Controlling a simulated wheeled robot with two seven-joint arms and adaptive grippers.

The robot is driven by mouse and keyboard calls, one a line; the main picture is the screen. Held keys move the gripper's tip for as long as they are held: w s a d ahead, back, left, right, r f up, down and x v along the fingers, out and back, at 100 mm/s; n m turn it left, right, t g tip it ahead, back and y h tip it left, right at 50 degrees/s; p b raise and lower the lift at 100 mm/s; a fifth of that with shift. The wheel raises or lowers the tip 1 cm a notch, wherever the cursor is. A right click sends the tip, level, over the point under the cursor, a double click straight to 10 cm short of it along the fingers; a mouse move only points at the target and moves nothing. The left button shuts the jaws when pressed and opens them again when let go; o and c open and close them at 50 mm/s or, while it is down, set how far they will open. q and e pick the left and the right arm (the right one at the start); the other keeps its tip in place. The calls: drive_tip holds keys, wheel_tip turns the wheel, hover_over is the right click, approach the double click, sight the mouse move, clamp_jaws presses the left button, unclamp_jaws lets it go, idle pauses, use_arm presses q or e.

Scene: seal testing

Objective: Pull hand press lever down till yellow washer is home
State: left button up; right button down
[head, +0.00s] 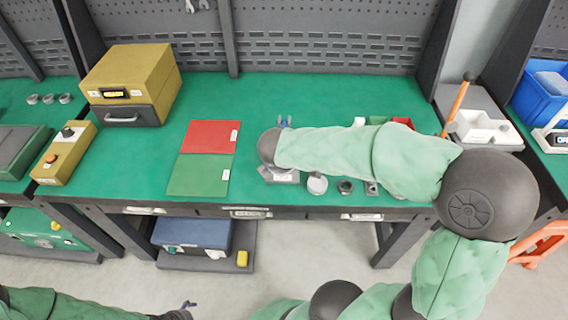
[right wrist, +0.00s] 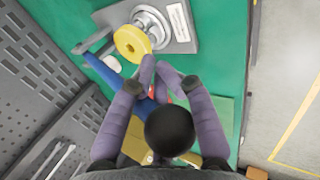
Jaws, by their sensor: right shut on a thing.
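The yellow washer (right wrist: 132,43) sits at the hand press (right wrist: 182,30), a grey plate with a round metal fitting, in the right wrist view. I cannot tell how far it is seated. A blue bar, apparently the press lever (right wrist: 103,70), runs diagonally toward my fingers. My right gripper (right wrist: 156,68) has its purple fingertips together, shut on the lever beside the washer; the grip itself is partly hidden. In the head view my right arm covers most of the press, leaving its metal base (head: 284,177) showing. My left gripper (head: 187,305) is low at the left, off the table; its opening is unclear.
A red mat (head: 211,135) and a green mat (head: 199,175) lie left of the press. A tan box (head: 130,73) stands at the back left. A metal cylinder (head: 317,184) and a dark nut (head: 345,187) sit near the front edge. The green tabletop (head: 260,95) is clear behind.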

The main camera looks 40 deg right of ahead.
drive_tip(key=shift+w+r, duration=0.1)
drive_tip(key=shift+w, duration=0.15)
idle(0.4)
drive_tip(key=c, duration=1.5)
unclamp_jaws()
drive_tip(key=o, duration=0.3)
drive_tip(key=shift+w+a, duration=0.1)
drive_tip(key=shift+w, duration=0.15)
drive_tip(key=shift+s, duration=0.1)
drive_tip(key=shift+s, duration=0.1)
drive_tip(key=v, duration=1.1)
drive_tip(key=shift+r, duration=0.35)
drive_tip(key=shift+s+a, duration=0.1)
drive_tip(key=shift+s, duration=0.05)
